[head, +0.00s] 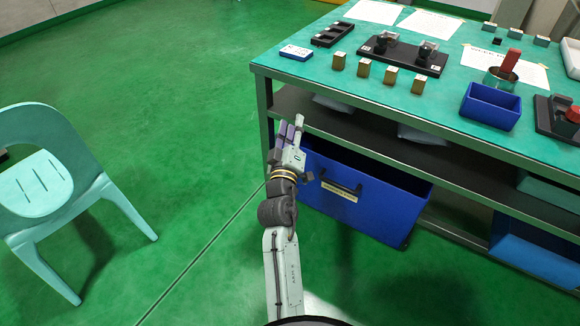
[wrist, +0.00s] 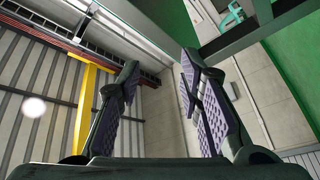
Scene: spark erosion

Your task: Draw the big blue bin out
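The big blue bin (head: 372,205) sits on the floor level under the workbench, with a black handle (head: 341,188) and a pale label on its front face. My gripper (head: 293,130) is up in front of the bench's left end, left of the handle and apart from it. In the head view it covers the bin's left front edge. In the wrist view my gripper (wrist: 160,95) has its two purple-padded fingers spread wide with nothing between them. The wrist view looks towards walls and ceiling, and the bin does not show there.
The workbench (head: 300,75) carries a small blue tray (head: 490,106), brass blocks and black fixtures. A middle shelf (head: 400,145) runs above the bin. Another blue bin (head: 535,248) stands at lower right. A pale green chair (head: 60,195) stands at left. The green floor between is clear.

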